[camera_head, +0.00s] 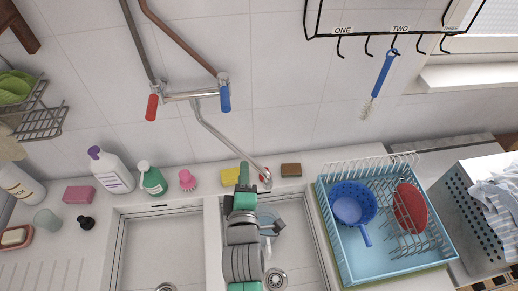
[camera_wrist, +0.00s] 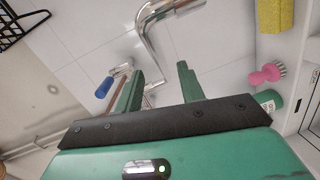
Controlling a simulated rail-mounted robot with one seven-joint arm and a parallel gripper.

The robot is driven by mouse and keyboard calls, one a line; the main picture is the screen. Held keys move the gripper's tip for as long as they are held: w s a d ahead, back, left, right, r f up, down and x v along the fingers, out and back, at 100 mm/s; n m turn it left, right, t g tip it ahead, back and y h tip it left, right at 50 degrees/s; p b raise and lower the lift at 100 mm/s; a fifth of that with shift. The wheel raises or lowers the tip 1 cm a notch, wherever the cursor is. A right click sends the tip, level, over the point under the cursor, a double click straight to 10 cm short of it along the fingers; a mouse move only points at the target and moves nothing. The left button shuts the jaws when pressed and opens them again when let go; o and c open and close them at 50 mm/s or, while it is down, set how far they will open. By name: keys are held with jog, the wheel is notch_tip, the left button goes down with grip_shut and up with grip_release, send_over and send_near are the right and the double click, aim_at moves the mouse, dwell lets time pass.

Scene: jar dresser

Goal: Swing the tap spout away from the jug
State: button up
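The tap spout (camera_head: 225,138) is a bent chrome tube running from the wall tap, with a red handle (camera_head: 152,107) and a blue handle (camera_head: 224,97), down over the right sink. A grey-blue vessel (camera_head: 268,220), seemingly the jug, is in the right sink below the spout's end, partly hidden by my arm. My gripper (camera_head: 244,170) is just left of the spout's end in the head view. In the wrist view my gripper (camera_wrist: 160,82) is open, and the spout (camera_wrist: 150,40) shows beyond and between the fingers. Contact is not visible.
A yellow sponge (camera_head: 231,176), pink brush (camera_head: 187,180), green bottle (camera_head: 152,178) and brown block (camera_head: 291,170) line the sink's back edge. A blue dish rack (camera_head: 345,262) stands right. The left sink (camera_head: 160,250) is mostly clear. A blue brush (camera_head: 383,75) hangs above.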

aim_at(242, 158)
jog(key=w, duration=0.7)
jog(key=shift+w+f, duration=0.25)
jog(key=shift+w, duration=0.05)
jog(key=shift+c, duration=0.2)
grip_shut()
